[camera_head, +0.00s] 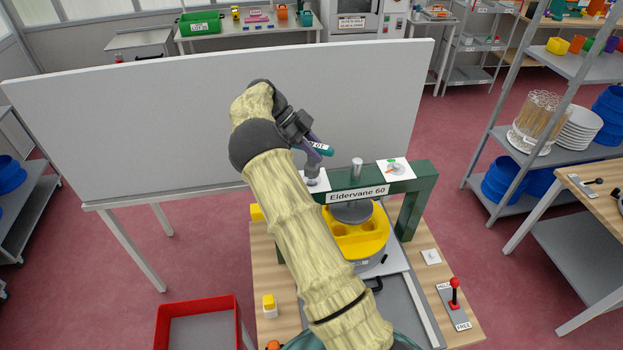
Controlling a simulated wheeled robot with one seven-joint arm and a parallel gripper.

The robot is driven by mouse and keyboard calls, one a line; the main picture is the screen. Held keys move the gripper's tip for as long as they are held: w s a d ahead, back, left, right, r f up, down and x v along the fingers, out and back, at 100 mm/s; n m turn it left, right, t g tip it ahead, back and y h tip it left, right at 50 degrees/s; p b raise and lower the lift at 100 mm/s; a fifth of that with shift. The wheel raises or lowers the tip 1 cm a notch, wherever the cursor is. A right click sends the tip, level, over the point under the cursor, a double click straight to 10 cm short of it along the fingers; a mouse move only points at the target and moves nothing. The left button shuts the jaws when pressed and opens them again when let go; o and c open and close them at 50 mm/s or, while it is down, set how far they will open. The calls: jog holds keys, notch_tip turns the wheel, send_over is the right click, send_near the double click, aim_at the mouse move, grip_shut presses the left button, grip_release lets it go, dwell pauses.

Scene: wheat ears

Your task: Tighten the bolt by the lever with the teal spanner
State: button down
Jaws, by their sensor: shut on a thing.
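My gripper (308,137) is raised above the left part of the green press frame, in front of the white board. It is shut on the teal spanner (327,151), whose teal end with a white label sticks out to the right. The rest of the spanner is hard to make out against the gripper. A red-knobbed lever (455,293) stands on a labelled plate at the front right of the bench. A small white plate (431,257) with a small fitting, perhaps the bolt, lies just behind the lever. The spanner is well away from both.
The green press frame (414,202), labelled "Eidervane 60", spans a yellow-topped pot (372,244). White plates sit on its crossbar; the right one (395,168) has a green-marked dial. A red crate (200,302) stands at front left. A shelf rack (548,150) stands at right.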

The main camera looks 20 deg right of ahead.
jog(key=shift+r, duration=0.45)
jog(key=shift+r+p, duration=1.3)
jog(key=shift+r, duration=0.75)
jog(key=shift+f, duration=0.15)
